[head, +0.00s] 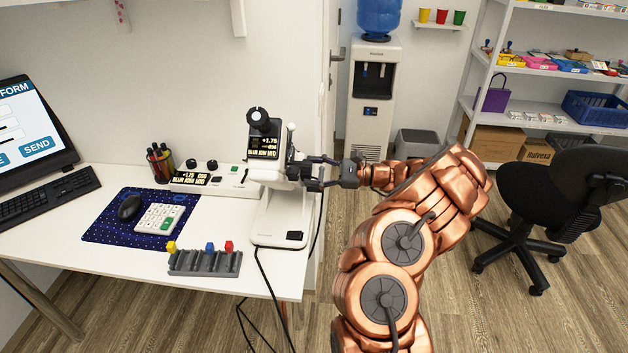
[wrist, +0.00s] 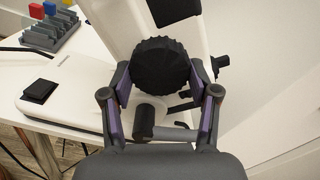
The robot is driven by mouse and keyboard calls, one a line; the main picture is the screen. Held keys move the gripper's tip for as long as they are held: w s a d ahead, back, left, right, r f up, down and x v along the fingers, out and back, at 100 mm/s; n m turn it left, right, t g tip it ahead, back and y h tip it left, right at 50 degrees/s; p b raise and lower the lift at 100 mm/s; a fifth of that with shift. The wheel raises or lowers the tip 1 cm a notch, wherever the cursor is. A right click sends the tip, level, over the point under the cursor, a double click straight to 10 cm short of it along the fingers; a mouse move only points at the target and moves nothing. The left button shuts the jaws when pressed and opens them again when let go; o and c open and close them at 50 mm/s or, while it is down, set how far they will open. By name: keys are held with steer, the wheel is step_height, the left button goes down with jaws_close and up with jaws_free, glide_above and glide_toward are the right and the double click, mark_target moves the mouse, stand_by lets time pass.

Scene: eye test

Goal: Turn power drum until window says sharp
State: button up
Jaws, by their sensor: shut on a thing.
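A white eye-test instrument (head: 277,219) stands at the right end of the desk. Its dark window (head: 263,140) shows "+1.75" and a line that appears to begin with "BLUR"; the rest is too small to read surely. My gripper (head: 308,172) is at the instrument's right side. In the wrist view, my gripper (wrist: 160,76) is shut on a round black ribbed drum (wrist: 161,64), with one finger on each side of it.
A control box (head: 213,180) with a similar display and knobs stands behind left. A grey rack (head: 205,263) with coloured pieces lies near the desk's front edge. A water cooler (head: 371,95) and office chair (head: 560,200) stand beyond.

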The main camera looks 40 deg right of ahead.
stand_by(0.3)
steer(key=o, duration=1.2)
steer(key=shift+s, duration=0.1)
steer(key=v, duration=1.1)
steer(key=shift+s+d, duration=0.25)
steer(key=shift+d, duration=0.1)
